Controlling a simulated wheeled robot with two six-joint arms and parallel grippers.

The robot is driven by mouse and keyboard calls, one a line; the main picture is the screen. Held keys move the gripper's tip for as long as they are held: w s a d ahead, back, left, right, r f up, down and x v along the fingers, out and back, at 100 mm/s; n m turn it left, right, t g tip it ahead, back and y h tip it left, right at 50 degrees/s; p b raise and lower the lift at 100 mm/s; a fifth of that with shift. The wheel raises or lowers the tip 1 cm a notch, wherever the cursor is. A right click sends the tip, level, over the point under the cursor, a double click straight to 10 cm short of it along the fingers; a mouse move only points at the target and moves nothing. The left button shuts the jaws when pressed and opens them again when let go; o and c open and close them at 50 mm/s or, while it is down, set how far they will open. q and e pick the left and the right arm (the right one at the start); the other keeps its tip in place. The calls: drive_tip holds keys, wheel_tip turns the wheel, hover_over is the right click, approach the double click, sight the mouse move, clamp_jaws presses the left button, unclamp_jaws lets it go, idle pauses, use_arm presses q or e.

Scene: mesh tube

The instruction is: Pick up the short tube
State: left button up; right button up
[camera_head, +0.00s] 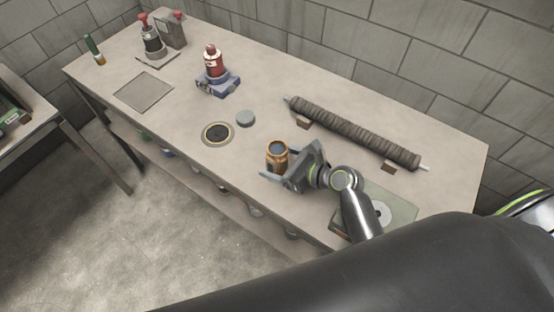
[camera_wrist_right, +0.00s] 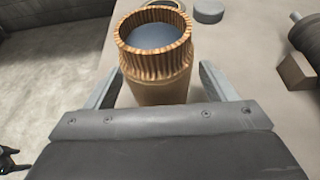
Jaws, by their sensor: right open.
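The short tube is a brown, ribbed, open-topped cylinder (camera_head: 277,156) standing upright near the front edge of the long table. In the right wrist view the tube (camera_wrist_right: 157,75) is in the middle, with a dark bluish inside. My right gripper (camera_head: 276,162) is open, with one finger on each side of the tube. In the right wrist view its fingers (camera_wrist_right: 160,88) show left and right of the tube, with a gap visible on each side. The lower part of the tube is hidden behind the gripper body. My left gripper is not in view.
A long ribbed roll (camera_head: 352,132) lies on small brown blocks behind the gripper. A grey disc (camera_head: 245,118) and a dark round ring (camera_head: 217,133) lie left of the tube. A red bottle (camera_head: 213,62) stands on a blue base further left. A greenish plate (camera_head: 398,207) lies right.

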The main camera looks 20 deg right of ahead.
drive_tip(key=shift+w+a+f, duration=0.2)
drive_tip(key=shift+w, duration=0.1)
drive_tip(key=shift+s, duration=0.1)
drive_tip(key=shift+c, duration=0.3)
drive_tip(key=c, duration=1)
drive_tip(key=shift+r, duration=0.1)
drive_tip(key=shift+c, duration=0.2)
